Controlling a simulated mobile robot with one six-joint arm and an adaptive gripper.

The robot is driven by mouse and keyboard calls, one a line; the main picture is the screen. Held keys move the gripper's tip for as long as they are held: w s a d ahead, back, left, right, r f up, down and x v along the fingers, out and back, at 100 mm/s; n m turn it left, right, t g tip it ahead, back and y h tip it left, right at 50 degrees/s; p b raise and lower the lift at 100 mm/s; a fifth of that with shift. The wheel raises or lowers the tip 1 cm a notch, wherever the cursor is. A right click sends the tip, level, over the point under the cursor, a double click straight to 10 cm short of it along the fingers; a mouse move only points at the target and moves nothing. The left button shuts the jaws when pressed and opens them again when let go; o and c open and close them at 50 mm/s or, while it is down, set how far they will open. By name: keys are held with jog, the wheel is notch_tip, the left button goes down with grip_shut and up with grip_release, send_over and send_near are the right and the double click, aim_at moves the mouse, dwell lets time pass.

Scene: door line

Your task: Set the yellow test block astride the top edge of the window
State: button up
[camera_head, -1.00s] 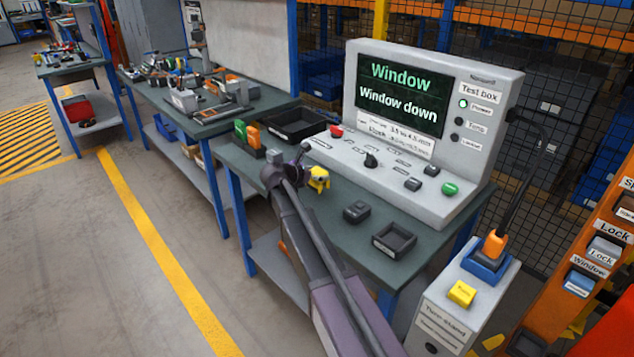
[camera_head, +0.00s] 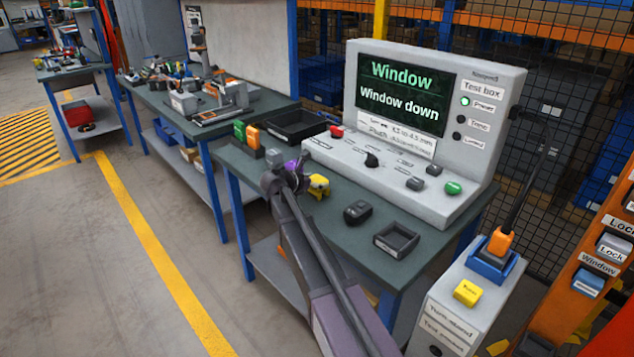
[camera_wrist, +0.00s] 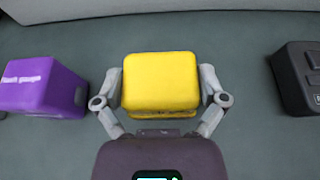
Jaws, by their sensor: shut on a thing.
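The yellow test block (camera_wrist: 160,82) sits between the two fingers of my gripper (camera_wrist: 161,92) in the wrist view, with a finger against each side. In the head view the block (camera_head: 318,184) shows at the end of my arm, low over the green bench top, partly hidden by my gripper (camera_head: 304,184). I cannot tell whether it touches the bench. No door window can be made out in either view. The test box screen (camera_head: 404,95) reads "Window" and "Window down".
A purple gauge (camera_wrist: 42,87) lies left of the block and a dark device (camera_wrist: 298,78) right of it. The bench also holds a black tray (camera_head: 295,126), orange and green items (camera_head: 252,136) and a small dark bin (camera_head: 396,240). A turn-stand box with a yellow button (camera_head: 467,292) stands at right.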

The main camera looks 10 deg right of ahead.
jog(key=o, duration=1)
jog(key=shift+r, duration=0.1)
jog(key=shift+s+a+r+p, duration=0.15)
jog(key=shift+a+p, duration=0.05)
jog(key=shift+p, duration=0.1)
jog(key=p+v, duration=0.4)
jog(key=v, duration=0.7)
jog(key=shift+s+a+r, duration=0.1)
jog(key=shift+a, duration=0.05)
